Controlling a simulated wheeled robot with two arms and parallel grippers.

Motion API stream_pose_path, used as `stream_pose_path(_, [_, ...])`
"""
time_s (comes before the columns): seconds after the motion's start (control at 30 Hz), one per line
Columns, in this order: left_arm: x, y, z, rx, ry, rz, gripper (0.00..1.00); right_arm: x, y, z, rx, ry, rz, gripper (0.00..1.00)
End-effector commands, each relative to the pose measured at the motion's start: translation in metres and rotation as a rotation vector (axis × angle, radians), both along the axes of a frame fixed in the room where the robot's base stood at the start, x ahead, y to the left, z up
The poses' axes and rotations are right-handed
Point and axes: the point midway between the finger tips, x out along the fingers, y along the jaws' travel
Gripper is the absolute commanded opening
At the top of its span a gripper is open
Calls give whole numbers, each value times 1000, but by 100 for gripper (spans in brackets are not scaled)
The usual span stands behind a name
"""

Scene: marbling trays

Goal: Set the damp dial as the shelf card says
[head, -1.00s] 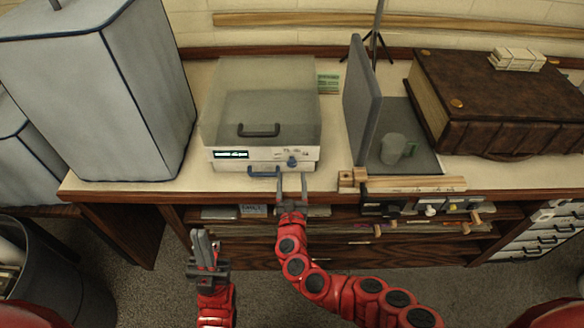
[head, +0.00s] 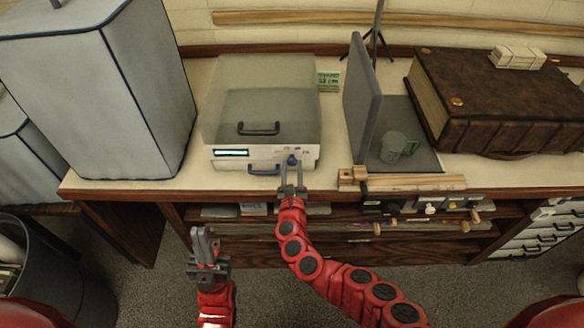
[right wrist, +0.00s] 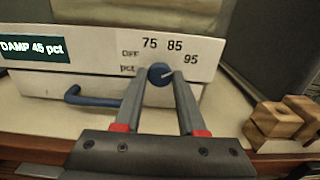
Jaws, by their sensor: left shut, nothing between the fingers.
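The damp dial (head: 291,160) is a blue knob on the front of a white, grey-lidded box (head: 215,165). The display (right wrist: 35,48) reads DAMP 45 pct. My right gripper (right wrist: 161,80) has its fingertips on either side of the knob, closed on it. My left gripper (head: 205,238) is shut and empty, in front of the counter. A green card (head: 328,80) stands behind the box; its text is unreadable.
A blue handle (right wrist: 90,99) sits left of the dial. Wooden blocks (head: 352,177) lie on the counter edge to the right, near a grey upright panel (head: 361,110) and a mug (head: 393,147). An open shelf with a white card (head: 253,209) runs below the counter.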

Motion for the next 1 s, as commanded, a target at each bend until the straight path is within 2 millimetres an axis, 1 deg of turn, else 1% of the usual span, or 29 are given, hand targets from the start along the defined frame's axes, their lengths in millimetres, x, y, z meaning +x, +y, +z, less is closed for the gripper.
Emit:
stream_pose_path(0.03, [0,0,0,0,0,0,0,0,0,0,0,0,0,18])
stream_pose_path(0.13, [0,0,0,0,0,0,0,0,0,0,0,0,0,0])
stream_pose_path(0.37, [0,0,-1,0,0,0,0,0,0,0,5,0,-1,0])
stream_pose_path(0.57, [0,0,-9,0,0,0,0,0,0,-2,57,0,1,0])
stream_pose_path(0.77, [0,0,-27,0,0,0,0,0,-1,-5,178,-1,-1,0])
stream_pose_path(1.0, [0,0,-54,0,0,0,0,0,0,-5,398,-2,0,0])
